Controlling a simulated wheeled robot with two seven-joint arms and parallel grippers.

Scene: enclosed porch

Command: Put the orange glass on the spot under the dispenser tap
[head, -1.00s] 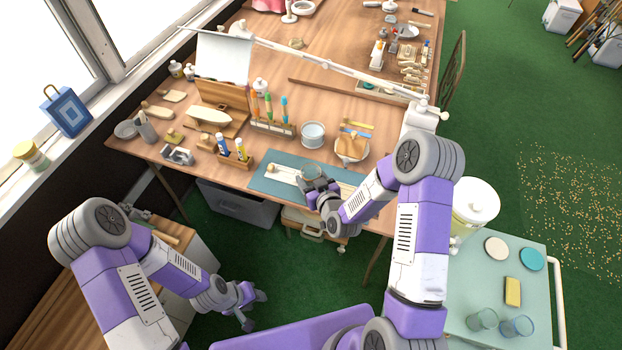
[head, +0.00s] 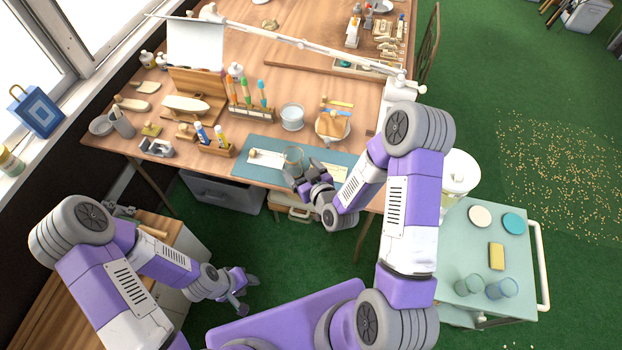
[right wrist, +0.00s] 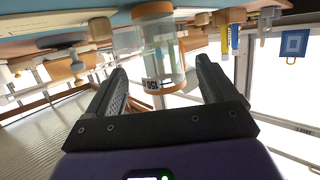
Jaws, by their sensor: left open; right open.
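A clear glass (head: 293,156) stands on the teal mat (head: 345,160) at the table's front edge. In the right wrist view the glass (right wrist: 150,50) shows orange at both ends; in the head view no orange shows on it. My right gripper (head: 303,172) is open at the near side of the glass. In the right wrist view the glass is between and just past its fingertips, and I cannot tell whether they touch. My left gripper (head: 249,295) is open and empty, low over the floor. A white-lidded drum (head: 460,172), possibly the dispenser, stands beside the cart; I see no tap.
The green cart (head: 458,235) at the right carries two tinted glasses (head: 485,287), a yellow sponge (head: 496,256) and two round coasters (head: 497,219).

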